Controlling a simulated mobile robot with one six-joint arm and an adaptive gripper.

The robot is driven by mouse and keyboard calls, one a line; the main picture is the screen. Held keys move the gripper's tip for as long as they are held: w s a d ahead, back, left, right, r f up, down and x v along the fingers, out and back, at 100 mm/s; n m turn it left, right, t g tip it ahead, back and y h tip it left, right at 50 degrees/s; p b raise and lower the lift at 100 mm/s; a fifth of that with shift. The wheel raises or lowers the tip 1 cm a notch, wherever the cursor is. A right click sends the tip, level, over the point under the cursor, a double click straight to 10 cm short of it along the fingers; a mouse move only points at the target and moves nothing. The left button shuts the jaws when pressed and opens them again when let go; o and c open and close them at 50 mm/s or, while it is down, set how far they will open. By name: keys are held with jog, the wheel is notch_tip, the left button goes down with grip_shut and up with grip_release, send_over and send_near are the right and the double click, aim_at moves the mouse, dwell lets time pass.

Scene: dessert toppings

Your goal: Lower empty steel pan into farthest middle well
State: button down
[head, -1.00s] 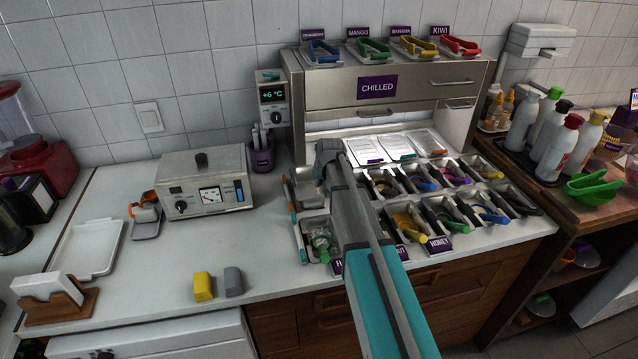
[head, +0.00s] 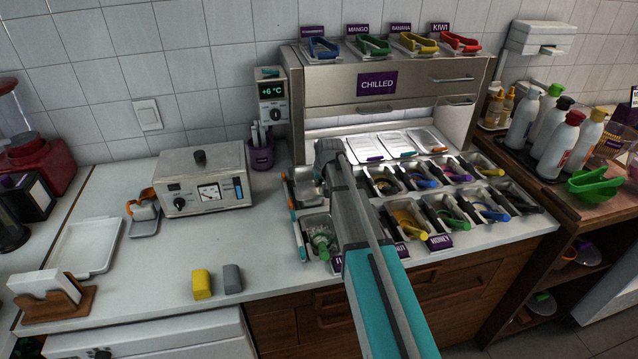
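My gripper (head: 328,158) is over the left part of the topping station, at the far end of my arm. The arm and wrist hide its fingers, so I cannot tell whether it is open or shut. An empty-looking steel pan (head: 307,192) shows just left of the wrist, in the back left of the station. I cannot tell whether the gripper touches it, or whether it sits in a well. The middle wells directly behind and under the arm are partly hidden. Several steel pans with coloured-handled utensils (head: 407,217) fill the rows right of the arm.
A front-left pan (head: 318,236) holds something green. Lidded containers (head: 396,143) lie behind, under the chilled cabinet (head: 410,85). A grey appliance (head: 204,183) and yellow block (head: 202,284) stand left. Bottles (head: 566,135) stand right. The left counter has free room.

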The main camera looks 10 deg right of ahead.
aim_at(319, 191)
jog(key=shift+f+b, duration=2.1)
dwell(1.9)
dwell(0.7)
jog(key=c, duration=0.7)
grip_release()
jog(key=o, duration=0.4)
jog(key=shift+r, duration=0.2)
jog(key=shift+r+p, duration=3.85)
jog(key=shift+p, duration=0.2)
